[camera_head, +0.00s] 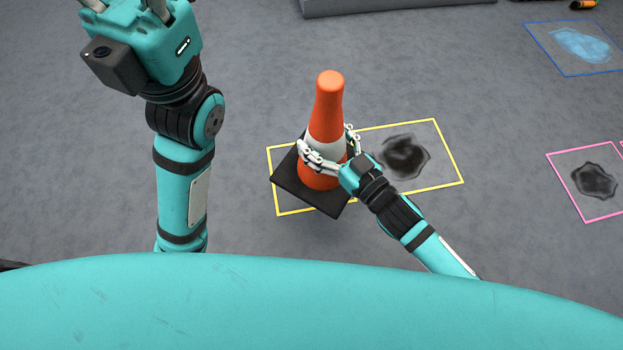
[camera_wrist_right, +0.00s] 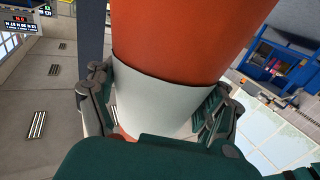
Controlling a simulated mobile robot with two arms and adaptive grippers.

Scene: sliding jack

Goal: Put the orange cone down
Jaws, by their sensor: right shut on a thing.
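The orange cone (camera_head: 329,100) has a white band and a black square base. It shows near the middle of the head view, over the left part of a yellow floor outline (camera_head: 450,153). My right gripper (camera_head: 326,140) is shut around the cone at its white band, one finger on each side. In the right wrist view the cone (camera_wrist_right: 155,98) fills the space between the fingers. I cannot tell whether the base touches the floor. My left gripper (camera_head: 125,10) is at the top left, away from the cone, its fingertips cut off by the frame.
A dark stain (camera_head: 404,157) lies in the right part of the yellow outline. A pink outline (camera_head: 555,175) with a dark stain is at the right, and a blue outline (camera_head: 545,48) with a bluish puddle at the top right. A grey block (camera_head: 400,6) stands at the top edge.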

